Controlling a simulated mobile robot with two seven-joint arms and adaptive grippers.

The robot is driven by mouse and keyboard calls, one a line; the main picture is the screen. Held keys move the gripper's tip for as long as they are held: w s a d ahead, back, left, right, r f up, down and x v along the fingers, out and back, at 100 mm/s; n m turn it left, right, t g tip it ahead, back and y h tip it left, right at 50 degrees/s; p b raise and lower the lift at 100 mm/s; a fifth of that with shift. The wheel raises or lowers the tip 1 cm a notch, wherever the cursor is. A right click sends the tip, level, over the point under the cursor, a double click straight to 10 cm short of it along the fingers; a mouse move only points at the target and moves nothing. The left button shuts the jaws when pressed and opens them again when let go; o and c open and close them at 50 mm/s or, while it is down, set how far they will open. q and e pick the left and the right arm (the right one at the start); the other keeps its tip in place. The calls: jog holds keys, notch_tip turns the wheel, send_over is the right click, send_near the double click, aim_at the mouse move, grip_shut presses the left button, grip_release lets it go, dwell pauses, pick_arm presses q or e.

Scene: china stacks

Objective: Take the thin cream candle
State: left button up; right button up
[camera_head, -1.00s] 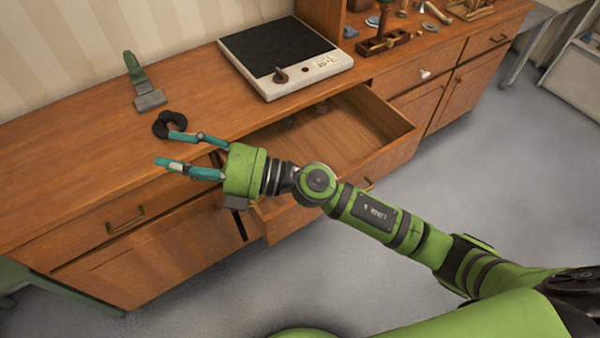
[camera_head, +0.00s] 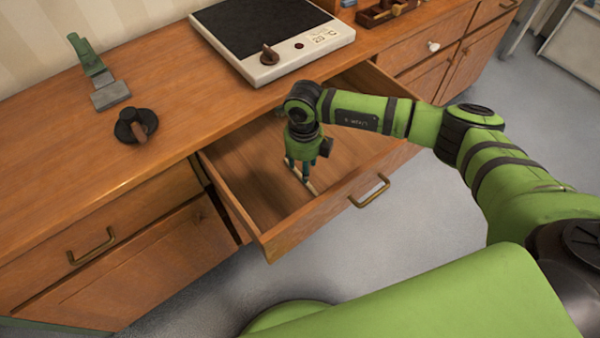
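A thin pale cream stick, which looks like the candle (camera_head: 297,174), lies on the floor of the open drawer (camera_head: 245,180), partly hidden by my gripper. My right gripper (camera_head: 300,172) points down into the drawer, right at the stick. My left gripper is not in view.
The drawer's front panel and side walls surround my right gripper. On the wooden counter (camera_head: 60,170) stand a hot plate (camera_head: 270,35), a green and grey holder (camera_head: 100,80) and a dark round object (camera_head: 135,125). A wooden rack (camera_head: 385,12) stands at the back.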

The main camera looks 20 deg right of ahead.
aim_at(301, 178)
jog(key=f, duration=0.4)
jog(key=shift+w+a+f, duration=0.1)
jog(key=shift+a+f, duration=0.15)
jog(key=shift+a, duration=0.05)
jog(key=c, duration=0.9)
